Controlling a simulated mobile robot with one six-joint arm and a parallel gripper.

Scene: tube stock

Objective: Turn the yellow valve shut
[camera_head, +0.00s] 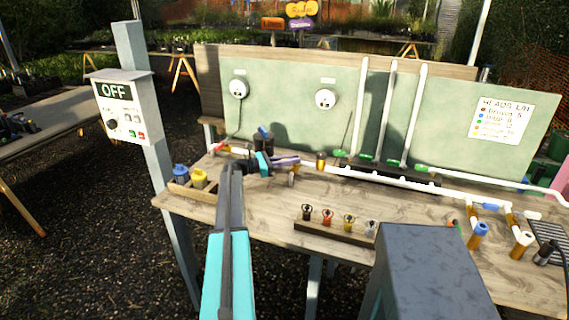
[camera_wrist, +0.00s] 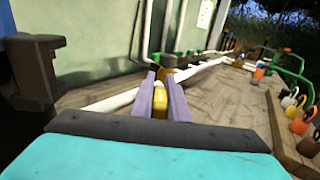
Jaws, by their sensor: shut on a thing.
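In the wrist view, the yellow valve's handle (camera_wrist: 160,103) shows as a small yellow piece between the two purple fingers of my gripper (camera_wrist: 160,80). The fingers are closed on it from both sides. In the head view, my gripper (camera_head: 294,161) reaches to the right over the back of the bench, near the left part of the white pipe (camera_head: 390,179). The valve is not clearly visible there, and its handle angle is hard to tell. A brass-coloured fitting (camera_head: 321,160) stands just beyond the fingertips.
A wooden block with several coloured heads (camera_head: 335,229) lies on the bench front. A small wooden box (camera_head: 193,191) holds blue and yellow items at the left. A control box (camera_head: 118,105) reading OFF is on a post. Upright white pipes stand along the green back panel (camera_head: 290,103).

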